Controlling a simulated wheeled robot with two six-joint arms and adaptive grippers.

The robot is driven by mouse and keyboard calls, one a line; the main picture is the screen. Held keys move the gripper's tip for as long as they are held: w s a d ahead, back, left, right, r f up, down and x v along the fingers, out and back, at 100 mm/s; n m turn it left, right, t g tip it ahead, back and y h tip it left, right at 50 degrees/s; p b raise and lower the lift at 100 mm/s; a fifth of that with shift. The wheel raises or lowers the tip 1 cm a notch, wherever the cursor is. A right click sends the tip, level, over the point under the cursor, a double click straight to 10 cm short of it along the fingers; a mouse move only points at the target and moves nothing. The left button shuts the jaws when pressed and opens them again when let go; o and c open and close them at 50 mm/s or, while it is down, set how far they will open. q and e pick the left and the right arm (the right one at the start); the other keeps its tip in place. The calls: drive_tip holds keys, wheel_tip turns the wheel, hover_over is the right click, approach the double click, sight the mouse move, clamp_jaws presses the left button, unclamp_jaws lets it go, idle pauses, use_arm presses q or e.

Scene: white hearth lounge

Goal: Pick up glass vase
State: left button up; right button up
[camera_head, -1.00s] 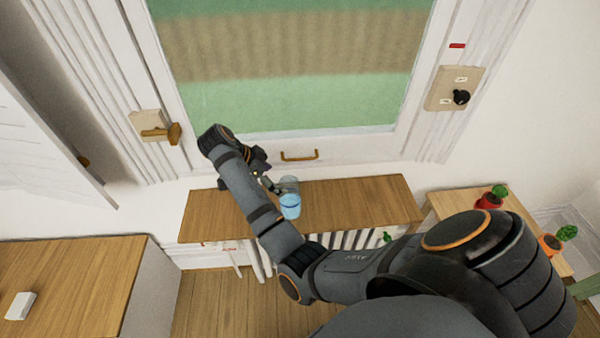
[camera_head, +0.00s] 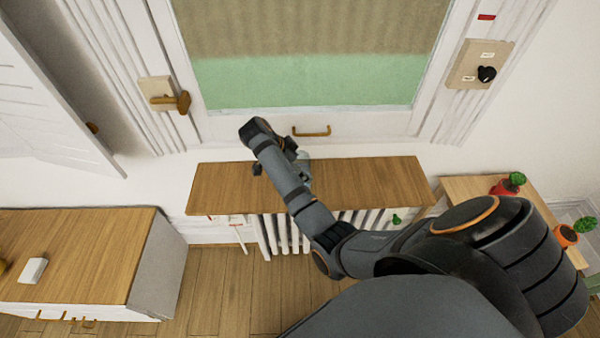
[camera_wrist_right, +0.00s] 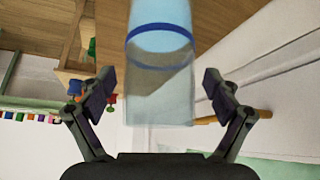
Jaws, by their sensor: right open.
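The glass vase is a clear vessel with a light blue part and a dark blue ring. In the right wrist view the vase (camera_wrist_right: 162,70) fills the middle, in the space between the two fingers. My right gripper (camera_wrist_right: 160,88) is open, with a finger on either side of the vase and a visible gap to each. In the head view the gripper (camera_head: 283,156) is above the wooden shelf (camera_head: 375,185) under the window. A small greyish part of the vase (camera_head: 304,170) shows beside my arm, which hides the rest. My left gripper is not in view.
A white radiator (camera_head: 285,232) is below the shelf. A side table at right holds a red-potted cactus (camera_head: 508,185) and an orange-potted one (camera_head: 566,235). A wooden-topped cabinet (camera_head: 90,240) stands at left with a white box (camera_head: 33,270). The shelf's right part is clear.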

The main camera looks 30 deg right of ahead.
drive_tip(key=c, duration=1.8)
drive_tip(key=shift+r, duration=0.1)
clamp_jaws()
drive_tip(key=shift+r, duration=0.1)
